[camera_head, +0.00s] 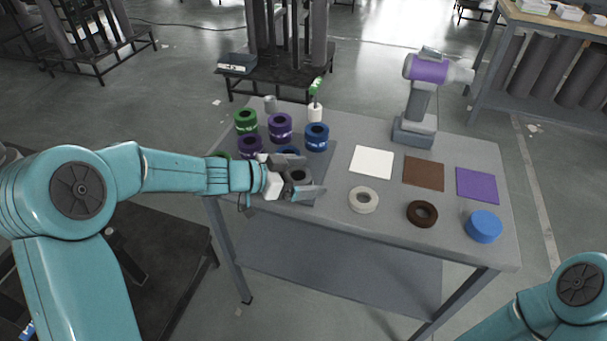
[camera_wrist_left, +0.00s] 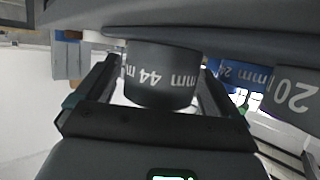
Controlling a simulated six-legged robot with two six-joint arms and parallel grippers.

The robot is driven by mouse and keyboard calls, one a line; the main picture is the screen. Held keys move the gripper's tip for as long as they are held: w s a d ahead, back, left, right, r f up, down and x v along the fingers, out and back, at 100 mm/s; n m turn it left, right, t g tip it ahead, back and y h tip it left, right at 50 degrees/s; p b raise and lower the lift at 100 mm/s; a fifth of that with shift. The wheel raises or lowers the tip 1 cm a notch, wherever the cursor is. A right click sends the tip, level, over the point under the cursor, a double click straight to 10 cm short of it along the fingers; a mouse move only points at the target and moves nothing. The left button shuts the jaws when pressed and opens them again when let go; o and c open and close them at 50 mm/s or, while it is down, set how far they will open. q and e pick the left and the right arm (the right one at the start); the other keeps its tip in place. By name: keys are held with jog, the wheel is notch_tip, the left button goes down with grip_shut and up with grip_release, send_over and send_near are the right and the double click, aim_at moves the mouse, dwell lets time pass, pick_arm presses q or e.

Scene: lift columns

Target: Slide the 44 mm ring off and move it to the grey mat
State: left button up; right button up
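The dark grey ring marked 44 mm (camera_wrist_left: 162,75) is between the two fingers of my left gripper in the left wrist view. In the head view its dark top (camera_head: 299,175) shows between the fingers. My left gripper (camera_head: 302,178) is open around it, with a visible gap on the left side in the wrist view. Any post inside the ring is hidden. A dark grey panel (camera_head: 325,163) lies under the rings. The separate flat mats look white (camera_head: 372,162), brown (camera_head: 424,174) and purple (camera_head: 477,186); none is clearly grey. My right gripper is out of view.
Green (camera_head: 245,121), purple (camera_head: 280,128) and blue (camera_head: 317,137) ring stacks stand behind my left gripper. A white ring (camera_head: 364,200), a brown ring (camera_head: 422,214) and a blue disc (camera_head: 484,226) lie along the front. A grey device with a purple head (camera_head: 428,69) stands at the back.

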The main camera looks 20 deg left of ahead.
pick_arm(q)
jog(key=p+v, duration=0.3)
jog(key=v, duration=1.3)
jog(key=shift+a+r, duration=0.1)
jog(key=shift+a, duration=0.05)
